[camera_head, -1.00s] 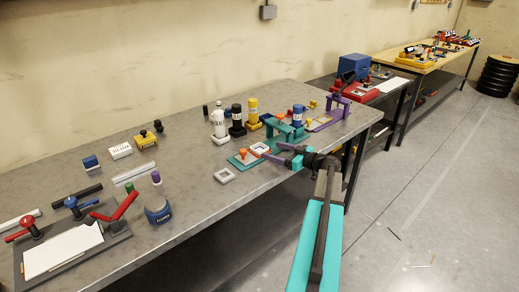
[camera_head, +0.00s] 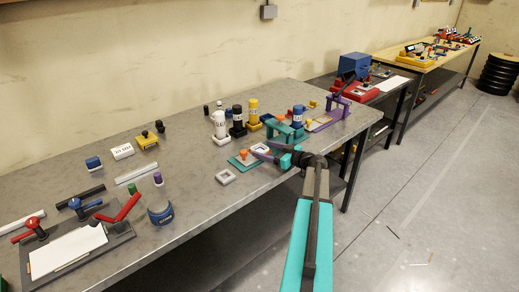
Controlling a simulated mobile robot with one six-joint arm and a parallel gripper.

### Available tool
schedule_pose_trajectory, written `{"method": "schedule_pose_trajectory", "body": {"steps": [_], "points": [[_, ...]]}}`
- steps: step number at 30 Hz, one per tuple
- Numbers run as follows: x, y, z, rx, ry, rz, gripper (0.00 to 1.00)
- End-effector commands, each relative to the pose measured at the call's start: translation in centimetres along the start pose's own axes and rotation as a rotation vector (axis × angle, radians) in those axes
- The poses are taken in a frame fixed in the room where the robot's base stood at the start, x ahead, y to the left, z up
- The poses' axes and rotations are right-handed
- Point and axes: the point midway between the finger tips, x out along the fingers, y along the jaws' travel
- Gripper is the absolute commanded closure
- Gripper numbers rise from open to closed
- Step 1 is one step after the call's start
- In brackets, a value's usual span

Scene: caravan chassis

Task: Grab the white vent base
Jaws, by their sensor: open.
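A white square ring-shaped base (camera_head: 226,177) lies flat on the grey table, in front of the teal plate. A second white square piece (camera_head: 260,149) lies on the teal plate (camera_head: 240,162), beside an orange-topped peg (camera_head: 244,154). A white bottle (camera_head: 219,123) stands on a white square foot (camera_head: 220,139) behind them. I cannot tell for certain which white piece is the vent base.
Black (camera_head: 236,120) and yellow (camera_head: 252,112) bottles stand behind the plate. A teal stand (camera_head: 284,128) and a blue bottle (camera_head: 298,117) stand close behind my gripper. The table around the ring is clear.

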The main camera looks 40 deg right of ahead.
Motion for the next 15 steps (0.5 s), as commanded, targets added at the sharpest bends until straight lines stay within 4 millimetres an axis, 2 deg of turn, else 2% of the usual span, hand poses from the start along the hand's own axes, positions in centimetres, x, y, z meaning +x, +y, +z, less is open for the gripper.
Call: {"method": "schedule_pose_trajectory", "body": {"steps": [3,15], "points": [[0.69,0.03,-0.02,0.001,0.000,0.000,0.27],[0.68,0.03,0.08,0.000,-0.001,0.001,0.27]]}}
